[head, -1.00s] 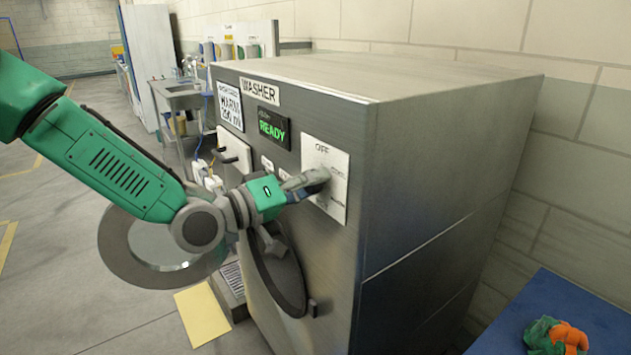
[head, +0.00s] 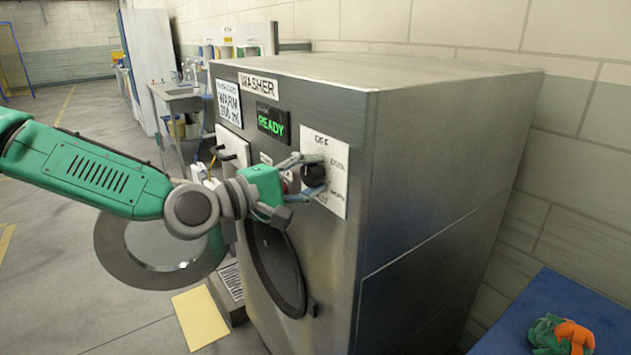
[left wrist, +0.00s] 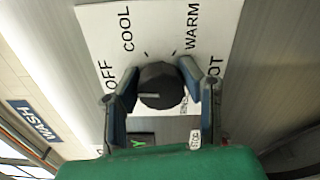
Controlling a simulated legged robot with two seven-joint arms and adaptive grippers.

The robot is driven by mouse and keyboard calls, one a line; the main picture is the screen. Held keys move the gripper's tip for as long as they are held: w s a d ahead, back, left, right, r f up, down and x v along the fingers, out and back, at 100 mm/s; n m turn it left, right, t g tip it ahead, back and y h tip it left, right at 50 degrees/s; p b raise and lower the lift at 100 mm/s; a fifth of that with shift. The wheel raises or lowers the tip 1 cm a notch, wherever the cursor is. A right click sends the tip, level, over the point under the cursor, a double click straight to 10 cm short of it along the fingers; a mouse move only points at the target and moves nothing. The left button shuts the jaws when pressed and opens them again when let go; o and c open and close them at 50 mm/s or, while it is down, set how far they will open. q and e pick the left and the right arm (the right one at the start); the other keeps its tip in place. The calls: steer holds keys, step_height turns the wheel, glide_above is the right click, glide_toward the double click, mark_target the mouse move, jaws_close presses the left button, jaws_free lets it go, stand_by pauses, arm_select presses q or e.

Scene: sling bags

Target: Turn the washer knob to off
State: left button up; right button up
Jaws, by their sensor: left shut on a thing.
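The dark round washer knob (head: 313,176) sits on a white dial panel (head: 337,196) on the washer's front (head: 340,262). It also shows in the left wrist view (left wrist: 160,84). There the panel (left wrist: 160,25) reads OFF, COOL, WARM and a partly covered HOT. A pale mark on the knob points left in that view, toward the side with OFF. My left gripper (head: 309,178) is shut on the knob, one finger on each side, also seen in the left wrist view (left wrist: 161,90). My right gripper is out of view.
A green READY display (head: 272,126) is lit left of the dial. The round washer door (head: 162,250) stands open below my left arm. A blue surface (head: 540,310) with a green and orange cloth (head: 562,335) is at lower right. A sink (head: 178,92) stands behind.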

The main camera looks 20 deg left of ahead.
arm_select(q)
steer(key=shift+s+f+n, duration=0.15)
steer(key=shift+f+n, duration=0.35)
steer(key=shift+n, duration=0.1)
steer(key=o, duration=1.2)
steer(key=shift+c, duration=0.2)
steer(key=shift+a+r, duration=0.3)
steer(key=shift+a, duration=0.05)
steer(key=v, duration=1.2)
steer(key=shift+f, duration=0.1)
steer(key=shift+d, duration=0.1)
